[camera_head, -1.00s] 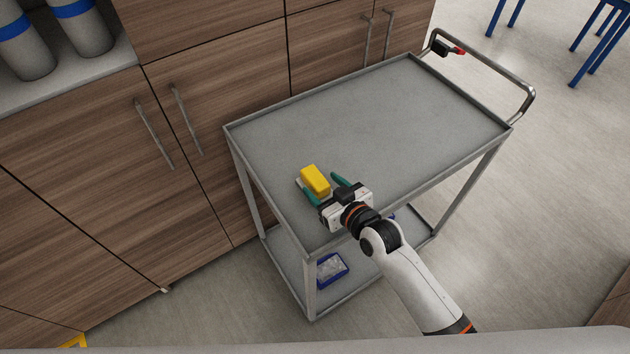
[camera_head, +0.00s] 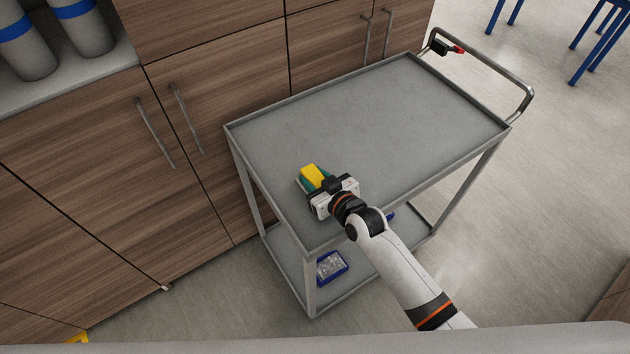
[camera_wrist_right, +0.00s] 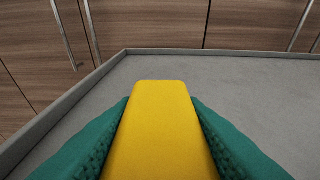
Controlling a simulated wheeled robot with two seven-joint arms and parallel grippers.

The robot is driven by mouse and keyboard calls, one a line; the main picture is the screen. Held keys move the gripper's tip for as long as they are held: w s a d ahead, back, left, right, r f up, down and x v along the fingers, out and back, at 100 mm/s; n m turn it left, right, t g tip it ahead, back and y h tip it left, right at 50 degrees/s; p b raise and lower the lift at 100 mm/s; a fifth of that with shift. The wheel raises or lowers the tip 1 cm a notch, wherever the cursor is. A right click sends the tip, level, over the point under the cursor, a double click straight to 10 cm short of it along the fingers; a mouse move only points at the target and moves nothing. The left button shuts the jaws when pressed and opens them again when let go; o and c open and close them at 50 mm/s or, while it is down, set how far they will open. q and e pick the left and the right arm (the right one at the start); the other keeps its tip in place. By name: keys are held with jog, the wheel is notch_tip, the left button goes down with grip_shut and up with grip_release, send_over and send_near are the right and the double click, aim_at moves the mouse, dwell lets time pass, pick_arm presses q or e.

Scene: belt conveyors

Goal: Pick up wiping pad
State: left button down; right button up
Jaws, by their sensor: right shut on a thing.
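The wiping pad is a yellow block (camera_head: 313,175) at the near left part of the grey cart's top shelf. It also fills the middle of the right wrist view (camera_wrist_right: 160,130). My right gripper (camera_head: 317,180) is shut on the pad, with a green finger against each side of it. In the right wrist view the green fingers (camera_wrist_right: 160,135) touch the pad's left and right sides. I cannot tell whether the pad is lifted off the shelf. My left gripper is not in view.
The cart's top shelf (camera_head: 380,120) is otherwise clear and has a raised rim. A blue box (camera_head: 332,267) sits on the lower shelf. Wooden cabinets (camera_head: 215,80) with metal handles stand behind and left of the cart. The cart's push handle (camera_head: 500,72) is at the far right.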

aim_at(316, 177)
jog(key=shift+r, duration=0.1)
notch_tip(316, 177, up, 10)
jog(key=shift+f+b, duration=0.15)
jog(key=shift+b, duration=0.15)
jog(key=shift+o, duration=1.2)
jog(key=shift+c, duration=0.5)
jog(key=shift+d, duration=0.1)
